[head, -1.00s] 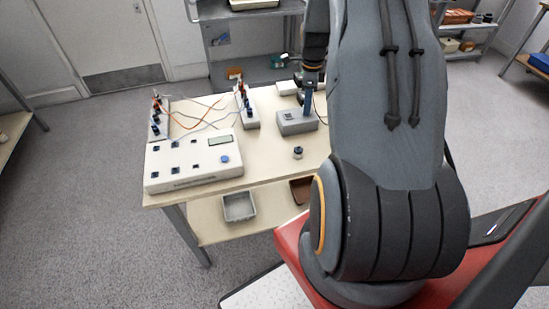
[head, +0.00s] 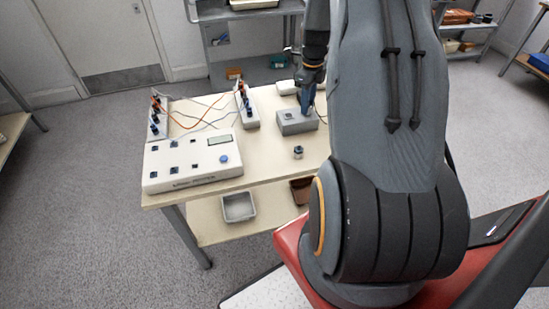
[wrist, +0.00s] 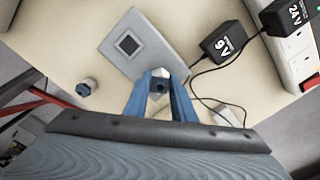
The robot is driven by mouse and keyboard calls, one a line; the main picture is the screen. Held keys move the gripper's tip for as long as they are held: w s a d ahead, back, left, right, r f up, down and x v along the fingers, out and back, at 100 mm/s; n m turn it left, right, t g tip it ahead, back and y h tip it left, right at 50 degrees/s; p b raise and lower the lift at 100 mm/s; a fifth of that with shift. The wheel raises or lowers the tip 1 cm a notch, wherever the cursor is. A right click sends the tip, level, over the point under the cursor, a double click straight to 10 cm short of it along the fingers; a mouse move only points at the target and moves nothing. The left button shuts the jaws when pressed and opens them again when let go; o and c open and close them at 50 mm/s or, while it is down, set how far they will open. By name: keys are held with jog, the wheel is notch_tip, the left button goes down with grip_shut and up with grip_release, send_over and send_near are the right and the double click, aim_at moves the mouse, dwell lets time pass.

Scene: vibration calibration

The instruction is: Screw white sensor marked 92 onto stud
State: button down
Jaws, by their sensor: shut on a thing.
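My gripper (wrist: 159,78) is shut on a small whitish piece with a dark round hole (wrist: 159,86), seen between its blue fingers in the wrist view. It looks like the white sensor, but no number is readable. A grey block (wrist: 160,45) with a dark square on its top lies just beyond the fingertips. In the head view my gripper (head: 307,104) is at the right rear part of this block (head: 297,126). I cannot tell whether the held piece touches it. A stud is not clearly visible.
A small dark-topped cylinder (head: 298,153) stands on the table in front of the block. Black 9V (wrist: 222,42) and 24V (wrist: 284,16) adapters and a power strip (wrist: 300,60) lie at right in the wrist view.

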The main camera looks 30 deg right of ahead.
jog(key=shift+w+r+m, duration=0.1)
jog(key=shift+m, duration=0.8)
jog(key=c, duration=1.4)
grip_release()
jog(key=shift+c, duration=0.3)
jog(key=shift+n, duration=2)
jog(key=shift+n+p, duration=0.5)
jog(key=shift+n, duration=1.5)
